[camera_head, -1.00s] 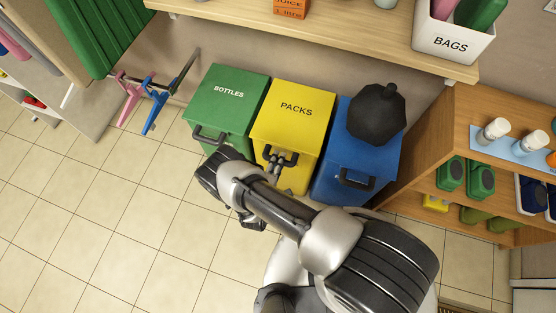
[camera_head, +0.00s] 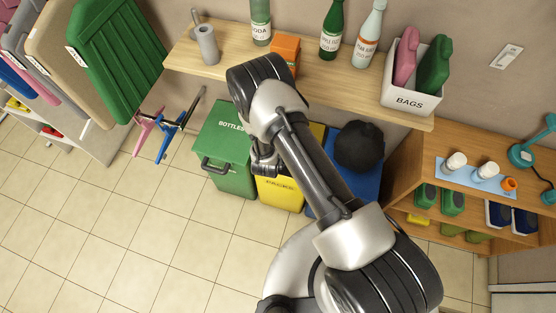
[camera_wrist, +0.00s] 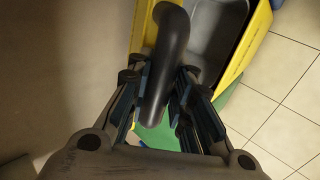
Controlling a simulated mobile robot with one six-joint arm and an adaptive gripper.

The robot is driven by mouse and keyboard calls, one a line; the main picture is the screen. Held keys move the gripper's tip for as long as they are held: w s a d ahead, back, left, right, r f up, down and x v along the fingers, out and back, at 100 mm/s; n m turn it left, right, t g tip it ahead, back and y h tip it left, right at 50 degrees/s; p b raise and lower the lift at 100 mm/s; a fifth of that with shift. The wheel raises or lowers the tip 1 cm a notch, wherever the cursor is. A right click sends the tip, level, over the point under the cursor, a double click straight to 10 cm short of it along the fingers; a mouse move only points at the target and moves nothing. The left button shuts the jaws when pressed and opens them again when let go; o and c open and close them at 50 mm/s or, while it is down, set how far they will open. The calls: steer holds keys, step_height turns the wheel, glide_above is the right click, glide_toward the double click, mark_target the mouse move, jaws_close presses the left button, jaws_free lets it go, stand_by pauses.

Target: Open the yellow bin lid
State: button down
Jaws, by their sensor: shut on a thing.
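The yellow bin (camera_head: 281,193), marked PACKS, stands between the green and blue bins. In the head view my arm covers most of its top, and only a yellow piece shows to the right of the arm. In the wrist view the yellow rim (camera_wrist: 258,36) surrounds a grey hollow interior, so the lid is raised off at least part of the opening. My gripper (camera_wrist: 160,85) is shut on the black lid handle (camera_wrist: 168,60), which passes between its fingers.
The green BOTTLES bin (camera_head: 222,150) is at left, and the blue bin (camera_head: 330,199) with a black bag (camera_head: 358,147) on top is at right. A wooden shelf (camera_head: 215,65) with bottles and a BAGS box (camera_head: 409,100) hangs above, close to my arm. The floor in front is clear.

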steer(key=w+d+r+p, duration=0.1)
steer(key=w+d+r, duration=0.2)
steer(key=w+r, duration=0.5)
steer(key=shift+w+d+r+p, duration=0.15)
steer(key=shift+w+r+p, duration=0.25)
steer(key=shift+w, duration=0.35)
steer(key=c, duration=1.9)
jaws_free()
steer(key=shift+o, duration=1.3)
steer(key=shift+s+r, duration=0.1)
steer(key=shift+s, duration=0.05)
steer(key=shift+o, duration=1.1)
steer(key=v, duration=1.2)
